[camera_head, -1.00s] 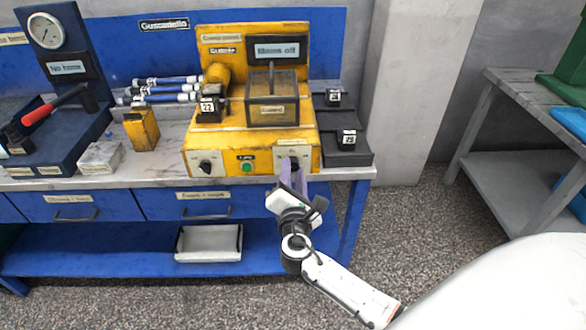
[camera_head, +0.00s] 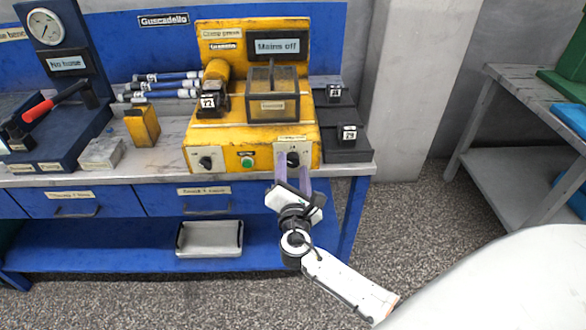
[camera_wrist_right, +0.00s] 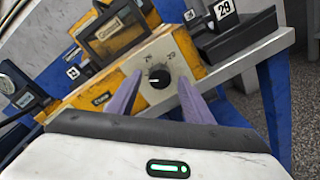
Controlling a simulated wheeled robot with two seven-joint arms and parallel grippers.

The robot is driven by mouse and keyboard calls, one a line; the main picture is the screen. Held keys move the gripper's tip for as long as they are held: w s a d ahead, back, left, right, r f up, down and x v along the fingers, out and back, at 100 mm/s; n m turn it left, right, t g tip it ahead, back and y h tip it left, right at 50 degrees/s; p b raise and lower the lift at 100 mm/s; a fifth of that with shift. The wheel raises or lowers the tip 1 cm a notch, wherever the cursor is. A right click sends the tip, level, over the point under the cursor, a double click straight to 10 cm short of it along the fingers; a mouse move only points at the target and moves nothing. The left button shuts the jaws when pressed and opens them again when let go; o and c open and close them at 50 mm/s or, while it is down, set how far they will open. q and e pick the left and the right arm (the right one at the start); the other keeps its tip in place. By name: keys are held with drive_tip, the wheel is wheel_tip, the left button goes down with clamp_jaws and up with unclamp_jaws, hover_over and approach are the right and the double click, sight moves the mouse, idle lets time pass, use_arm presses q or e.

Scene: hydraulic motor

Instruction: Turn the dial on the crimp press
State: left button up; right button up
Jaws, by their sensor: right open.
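The yellow crimp press (camera_head: 216,137) stands on the bench, with a sign reading "Mains off" on its back panel. Its dial (camera_head: 292,159) is a round black knob on a pale plate at the right of the front face. In the right wrist view the dial (camera_wrist_right: 159,77) shows with "26" and "29" marked above it and a white pointer mark towards the left. My right gripper (camera_head: 294,154) is open and empty in front of the press, its purple fingers either side of the dial in view. I cannot tell whether they touch it. My left gripper is not in view.
A second black knob (camera_head: 205,162) and a green button (camera_head: 247,162) are on the same front face. Black blocks marked with numbers, one of them "29" (camera_head: 347,133), stand on a dark holder to the right. A grey tray (camera_head: 210,238) lies on the lower shelf.

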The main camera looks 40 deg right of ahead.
drive_tip(key=v, duration=1)
drive_tip(key=shift+s+b, duration=0.15)
drive_tip(key=shift+b, duration=0.25)
drive_tip(key=shift+a, duration=0.1)
drive_tip(key=s+a+f+m+g+y, duration=0.2)
drive_tip(key=s+f+m+y, duration=0.15)
drive_tip(key=f, duration=0.65)
drive_tip(key=s+a+f+m+g+y, duration=0.2)
drive_tip(key=s+a+f+m+y, duration=0.2)
drive_tip(key=s+m, duration=0.4)
drive_tip(key=s+a+f+m+g+y, duration=0.2)
drive_tip(key=s+a+f+m+y, duration=0.2)
drive_tip(key=s+a+f+m, duration=0.2)
drive_tip(key=shift+s+f+m, duration=0.3)
drive_tip(key=shift+s+m, duration=0.6)
drive_tip(key=shift+m, duration=0.15)
